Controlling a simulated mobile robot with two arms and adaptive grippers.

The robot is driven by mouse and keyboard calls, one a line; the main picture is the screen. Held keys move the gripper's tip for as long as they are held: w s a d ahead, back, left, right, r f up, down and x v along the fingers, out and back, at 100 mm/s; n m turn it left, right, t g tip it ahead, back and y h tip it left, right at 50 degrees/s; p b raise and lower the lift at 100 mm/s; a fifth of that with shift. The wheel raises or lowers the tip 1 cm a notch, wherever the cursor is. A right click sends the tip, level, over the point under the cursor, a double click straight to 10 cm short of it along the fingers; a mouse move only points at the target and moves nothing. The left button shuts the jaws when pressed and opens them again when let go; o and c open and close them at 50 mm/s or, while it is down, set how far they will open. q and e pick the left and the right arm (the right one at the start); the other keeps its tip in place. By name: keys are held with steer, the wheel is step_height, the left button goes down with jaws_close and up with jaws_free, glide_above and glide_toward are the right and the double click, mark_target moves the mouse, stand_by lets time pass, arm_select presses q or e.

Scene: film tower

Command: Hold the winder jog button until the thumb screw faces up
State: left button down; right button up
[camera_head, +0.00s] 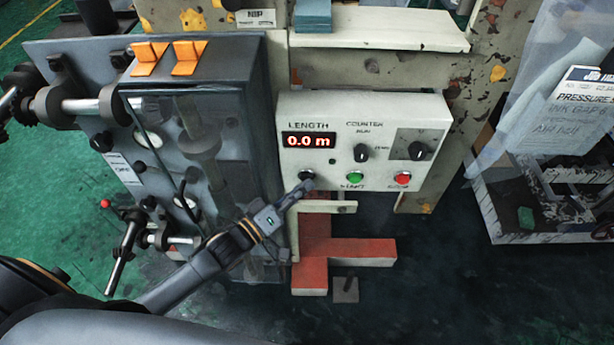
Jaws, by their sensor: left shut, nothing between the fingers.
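The white control box (365,148) has a LENGTH display (309,141) reading 0.0 m. A dark round button (307,175) sits low on its left, and I take it for the jog button; its label is hidden. My left gripper (302,187) is shut and empty, with its fingertips at this button. I cannot tell whether it is touching or pressed. The winder's dark housing (225,75) with shafts stands left of the box. I cannot make out the thumb screw or which way it faces. My right gripper is not in view.
A green START button (355,177), a red button (402,178) and black knobs (361,153) are on the same panel. A red-orange base (345,251) lies below. A crate (545,205) stands at right, with dark floor between.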

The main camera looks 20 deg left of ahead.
arm_select(q)
steer(key=shift+s+a, duration=0.1)
steer(key=s, duration=0.1)
steer(key=s+d+p, duration=0.1)
steer(key=s, duration=0.1)
steer(key=s+p, duration=0.1)
steer(key=s, duration=0.1)
steer(key=shift+d+f, duration=0.1)
steer(key=shift+d, duration=0.15)
stand_by(0.6)
